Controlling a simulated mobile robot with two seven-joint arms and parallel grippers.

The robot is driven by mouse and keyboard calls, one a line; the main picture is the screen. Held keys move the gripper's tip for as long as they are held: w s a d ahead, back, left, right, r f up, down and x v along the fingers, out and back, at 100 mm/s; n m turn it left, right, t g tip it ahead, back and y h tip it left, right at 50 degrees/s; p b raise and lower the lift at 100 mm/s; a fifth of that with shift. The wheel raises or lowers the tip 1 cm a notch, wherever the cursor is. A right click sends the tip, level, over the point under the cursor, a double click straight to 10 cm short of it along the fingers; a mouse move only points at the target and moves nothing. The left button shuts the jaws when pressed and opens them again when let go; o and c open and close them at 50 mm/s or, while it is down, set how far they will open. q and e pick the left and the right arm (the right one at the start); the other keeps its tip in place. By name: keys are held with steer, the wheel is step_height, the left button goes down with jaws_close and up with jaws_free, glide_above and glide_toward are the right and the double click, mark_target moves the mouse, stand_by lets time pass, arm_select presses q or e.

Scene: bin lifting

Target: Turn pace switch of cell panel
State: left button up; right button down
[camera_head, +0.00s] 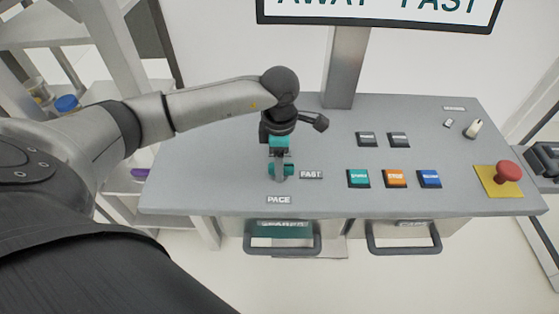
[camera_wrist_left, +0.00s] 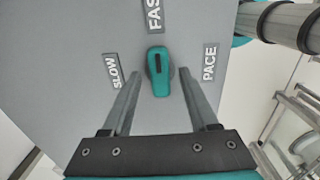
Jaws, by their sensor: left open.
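The pace switch (camera_wrist_left: 161,78) is a teal knob with a dark line near one end, on the grey cell panel (camera_head: 215,170). In the left wrist view its marked end points up toward the FAST label (camera_wrist_left: 154,15). The SLOW label (camera_wrist_left: 113,71) is to its left and the PACE label (camera_wrist_left: 209,62) to its right. My left gripper (camera_head: 280,176) reaches down over the switch; its open fingers (camera_wrist_left: 161,76) stand one on each side of the knob with gaps showing. In the head view the gripper partly hides the switch and the SLOW label. My right gripper is out of view.
Right of the switch are green (camera_head: 358,178), orange (camera_head: 395,178) and blue (camera_head: 429,178) buttons, and a red emergency button (camera_head: 507,172). A post (camera_head: 345,70) carries a sign (camera_head: 380,12) reading "AWAY FAST".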

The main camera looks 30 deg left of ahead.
arm_select(q)
jaws_close()
stand_by(0.5)
